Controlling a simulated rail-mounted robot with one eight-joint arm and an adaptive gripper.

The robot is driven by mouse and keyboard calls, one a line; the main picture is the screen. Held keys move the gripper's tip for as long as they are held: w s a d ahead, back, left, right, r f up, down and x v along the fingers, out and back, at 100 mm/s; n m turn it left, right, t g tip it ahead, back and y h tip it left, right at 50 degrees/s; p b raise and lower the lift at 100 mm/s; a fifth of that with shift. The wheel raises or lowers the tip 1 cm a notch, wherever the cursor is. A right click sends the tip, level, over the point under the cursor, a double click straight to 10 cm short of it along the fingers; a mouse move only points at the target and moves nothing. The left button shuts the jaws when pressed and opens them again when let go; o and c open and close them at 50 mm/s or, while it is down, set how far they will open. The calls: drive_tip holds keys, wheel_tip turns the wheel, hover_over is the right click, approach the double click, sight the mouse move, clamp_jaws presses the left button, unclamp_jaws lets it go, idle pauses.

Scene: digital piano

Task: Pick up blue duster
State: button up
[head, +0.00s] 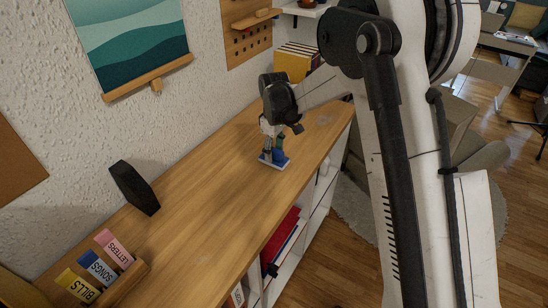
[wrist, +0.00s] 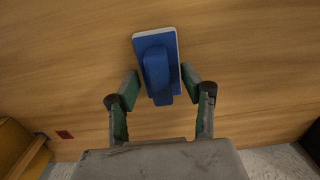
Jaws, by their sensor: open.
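The blue duster (wrist: 158,72) lies on the wooden cabinet top in the wrist view, a blue block with a raised blue handle and a pale edge. It also shows in the head view (head: 277,157), partly covered by my gripper (head: 270,146). In the wrist view my gripper (wrist: 160,80) is open, with one green-tipped finger on each side of the duster's handle. A small gap shows between the fingers and the handle. I cannot tell the fingers' height above the wood.
The wooden cabinet top (head: 195,200) is clear around the duster. A black speaker-like block (head: 134,188) stands at the left by the wall. A wooden holder with labelled cards (head: 126,284) sits at the near left. The cabinet's front edge runs along the right.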

clamp_jaws()
drive_tip(key=shift+r, duration=0.5)
drive_tip(key=r, duration=0.3)
drive_tip(key=shift+s+a+r, duration=0.3)
drive_tip(key=shift+a+r, duration=0.05)
drive_tip(key=s+a+r+b, duration=0.1)
drive_tip(key=s+a+r, duration=0.5)
drive_tip(key=s+a, duration=0.1)
drive_tip(key=shift+s+a+r, duration=0.2)
drive_tip(key=shift+s+a, duration=0.05)
drive_tip(key=shift+a, duration=0.15)
